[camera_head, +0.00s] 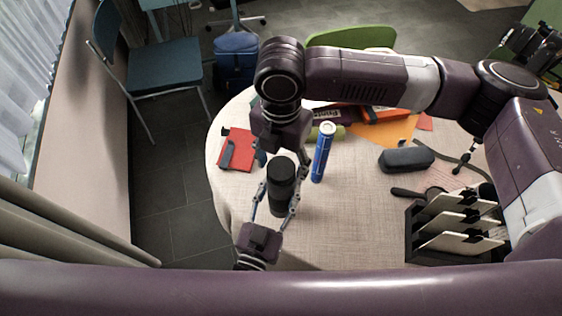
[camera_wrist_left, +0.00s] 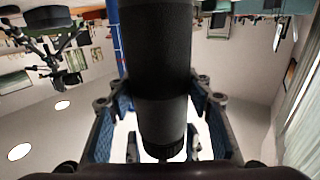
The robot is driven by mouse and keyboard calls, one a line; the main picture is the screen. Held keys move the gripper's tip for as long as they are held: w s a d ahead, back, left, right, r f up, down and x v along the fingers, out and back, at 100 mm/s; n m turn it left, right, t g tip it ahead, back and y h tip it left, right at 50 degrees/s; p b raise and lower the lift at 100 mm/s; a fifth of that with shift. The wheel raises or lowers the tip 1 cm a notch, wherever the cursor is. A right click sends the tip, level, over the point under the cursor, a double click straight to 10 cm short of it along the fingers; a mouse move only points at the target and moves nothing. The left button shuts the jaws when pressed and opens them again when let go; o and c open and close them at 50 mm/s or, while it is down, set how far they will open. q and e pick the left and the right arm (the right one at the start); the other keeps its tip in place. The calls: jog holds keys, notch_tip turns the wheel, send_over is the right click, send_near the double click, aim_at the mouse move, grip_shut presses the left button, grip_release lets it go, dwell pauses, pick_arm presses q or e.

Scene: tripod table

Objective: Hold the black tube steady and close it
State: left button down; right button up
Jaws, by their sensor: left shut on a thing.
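The black tube (camera_head: 280,188) stands above the pale round table (camera_head: 225,181), its dark round top toward the head camera. My left gripper (camera_head: 274,203) comes up from the bottom, its fingers on either side of the tube and shut on it. The left wrist view shows the tube (camera_wrist_left: 160,60) between the blue-padded fingers (camera_wrist_left: 162,112), with a darker part and a greyer part. My right gripper (camera_head: 280,150) is just beyond the tube's top; its fingertips are partly hidden, so I cannot tell whether they touch it.
A blue tube (camera_head: 322,153) stands close to the right. A red notebook (camera_head: 238,150) lies left, a dark case (camera_head: 406,160) right. A black rack (camera_head: 455,228) with pale panels is at the right front. The table left of the black tube is mostly clear.

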jog(key=c, duration=1)
jog(key=m, duration=0.3)
jog(key=shift+m, duration=0.3)
jog(key=m, duration=0.5)
jog(key=shift+m, duration=0.3)
jog(key=m, duration=0.8)
jog(key=shift+m, duration=0.4)
jog(key=o, duration=1.4)
jog(key=shift+c, duration=0.2)
notch_tip(320, 180, up, 12)
